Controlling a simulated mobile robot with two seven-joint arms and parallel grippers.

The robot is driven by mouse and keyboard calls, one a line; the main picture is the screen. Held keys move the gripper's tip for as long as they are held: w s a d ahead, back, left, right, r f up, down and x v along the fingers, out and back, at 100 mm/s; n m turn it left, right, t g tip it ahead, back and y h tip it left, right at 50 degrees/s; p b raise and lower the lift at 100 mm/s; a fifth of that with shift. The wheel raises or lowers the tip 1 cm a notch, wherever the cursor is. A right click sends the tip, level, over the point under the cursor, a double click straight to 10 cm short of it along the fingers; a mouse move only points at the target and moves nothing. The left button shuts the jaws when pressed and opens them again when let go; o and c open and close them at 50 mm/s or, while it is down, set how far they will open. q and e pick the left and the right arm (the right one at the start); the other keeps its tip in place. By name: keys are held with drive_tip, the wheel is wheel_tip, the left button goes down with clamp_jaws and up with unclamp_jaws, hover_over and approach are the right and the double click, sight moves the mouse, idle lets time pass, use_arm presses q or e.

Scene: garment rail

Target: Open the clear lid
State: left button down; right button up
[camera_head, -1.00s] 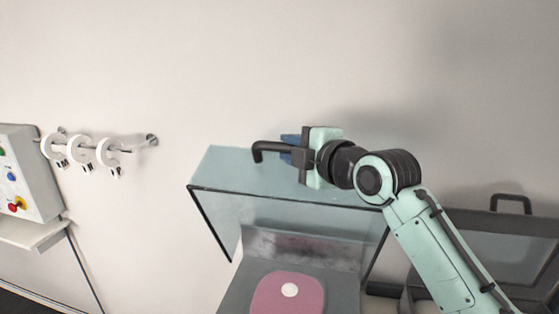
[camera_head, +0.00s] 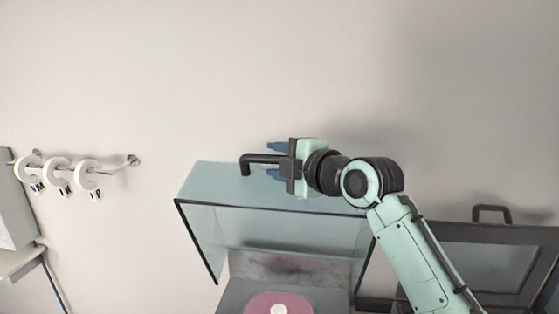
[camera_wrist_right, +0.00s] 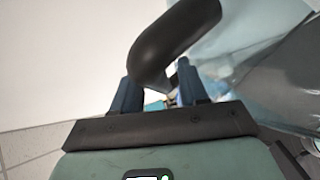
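The clear lid (camera_head: 270,222) is a bluish see-through cover, standing tilted up over a grey box with a pink pad (camera_head: 262,303). Its dark bent handle (camera_head: 262,159) sticks out at the top; a dark handle also shows large in the right wrist view (camera_wrist_right: 165,45). My right gripper (camera_head: 276,161) is at the handle. Its blue fingers are spread apart, one above and one below the bar in the head view. In the wrist view the fingers (camera_wrist_right: 158,92) stand apart with the handle between them; contact cannot be told. My left gripper is not in view.
A second dark-framed clear panel with a handle (camera_head: 491,213) stands at the right, partly behind my right arm. The wall behind is bare.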

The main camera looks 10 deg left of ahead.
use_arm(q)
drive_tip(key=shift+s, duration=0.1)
use_arm(e)
drive_tip(key=shift+d, duration=0.1)
drive_tip(key=shift+s+d, duration=0.2)
drive_tip(key=shift+d, duration=0.05)
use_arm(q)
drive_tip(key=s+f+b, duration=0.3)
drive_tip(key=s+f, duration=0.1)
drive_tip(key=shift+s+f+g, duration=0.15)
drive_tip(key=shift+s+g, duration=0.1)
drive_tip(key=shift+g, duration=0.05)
use_arm(e)
drive_tip(key=v, duration=1.2)
drive_tip(key=shift+s, duration=0.35)
drive_tip(key=shift+w+d, duration=0.1)
drive_tip(key=shift+d, duration=0.05)
